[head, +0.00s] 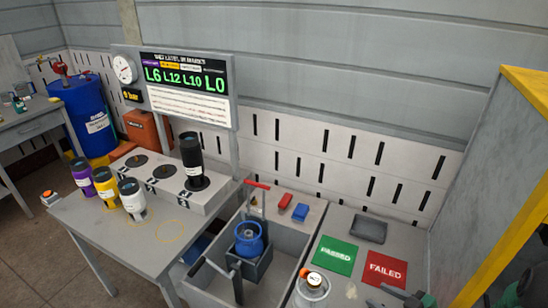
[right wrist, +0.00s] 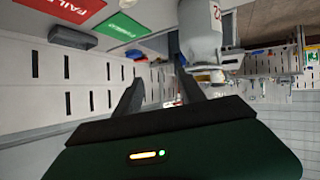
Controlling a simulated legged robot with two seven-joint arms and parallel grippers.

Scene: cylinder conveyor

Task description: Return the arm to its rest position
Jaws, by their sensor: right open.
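My right gripper (head: 408,297) is at the bottom right edge of the head view, dark and partly cut off, just below the red FAILED mat (head: 385,269). In the right wrist view its two dark fingers (right wrist: 158,80) stand apart with nothing between them. A grey-white cylinder (right wrist: 200,38) shows beyond the fingers there, apart from them as far as I can tell. In the head view a pale cylinder with an orange-ringed top (head: 312,291) stands at the bottom, left of the gripper. My left gripper is not in view.
The green PASSED mat (head: 334,255) and a dark grey block (head: 370,229) lie near the FAILED mat. A blue cylinder (head: 249,239) sits in a fixture with a red handle. Purple, yellow and white cylinders (head: 132,199) stand on the left table. A yellow-edged panel (head: 505,150) bounds the right.

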